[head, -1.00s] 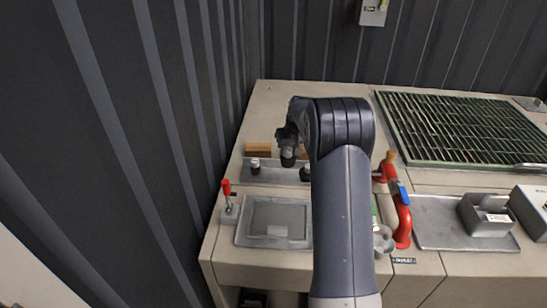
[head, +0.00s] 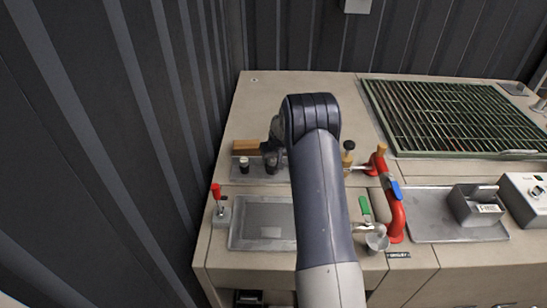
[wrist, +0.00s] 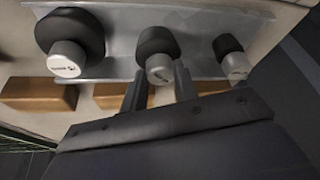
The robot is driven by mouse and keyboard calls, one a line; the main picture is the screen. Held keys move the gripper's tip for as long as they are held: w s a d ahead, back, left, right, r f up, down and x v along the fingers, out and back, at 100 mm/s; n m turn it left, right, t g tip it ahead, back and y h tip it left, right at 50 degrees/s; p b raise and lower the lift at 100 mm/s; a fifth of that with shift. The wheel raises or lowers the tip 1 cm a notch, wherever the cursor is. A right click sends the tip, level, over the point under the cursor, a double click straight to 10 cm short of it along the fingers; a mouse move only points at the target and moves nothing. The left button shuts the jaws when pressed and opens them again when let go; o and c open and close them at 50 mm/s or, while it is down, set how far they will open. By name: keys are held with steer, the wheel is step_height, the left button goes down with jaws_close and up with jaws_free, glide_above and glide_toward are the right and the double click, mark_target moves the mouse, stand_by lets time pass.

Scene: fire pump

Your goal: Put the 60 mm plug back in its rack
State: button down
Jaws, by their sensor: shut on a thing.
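The plug rack is a grey metal plate (head: 240,176) near the back left of the bench. In the wrist view three black plugs with pale grey caps stand in a row along the plate (wrist: 197,20): a large one (wrist: 72,32) at left, a medium one (wrist: 157,45) in the middle, a small one (wrist: 229,46) at right. My gripper (wrist: 160,80) is shut on the middle plug's cap. That plug is at the plate; I cannot tell if it is fully seated. The small plug also shows in the head view (head: 244,164). Size marks are unreadable.
Wooden blocks (head: 245,146) lie behind the rack. A red-handled lever (head: 217,197) and a grey tray (head: 262,222) are in front. Red piping with a blue lever (head: 396,191) stands to the right. A ribbed dark wall (head: 150,120) rises close at left.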

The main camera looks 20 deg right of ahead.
steer(key=shift+f, duration=0.3)
steer(key=c, duration=1.1)
jaws_free()
steer(key=shift+r, duration=0.1)
steer(key=b+v, duration=0.2)
steer(key=v, duration=1)
steer(key=shift+s, duration=0.1)
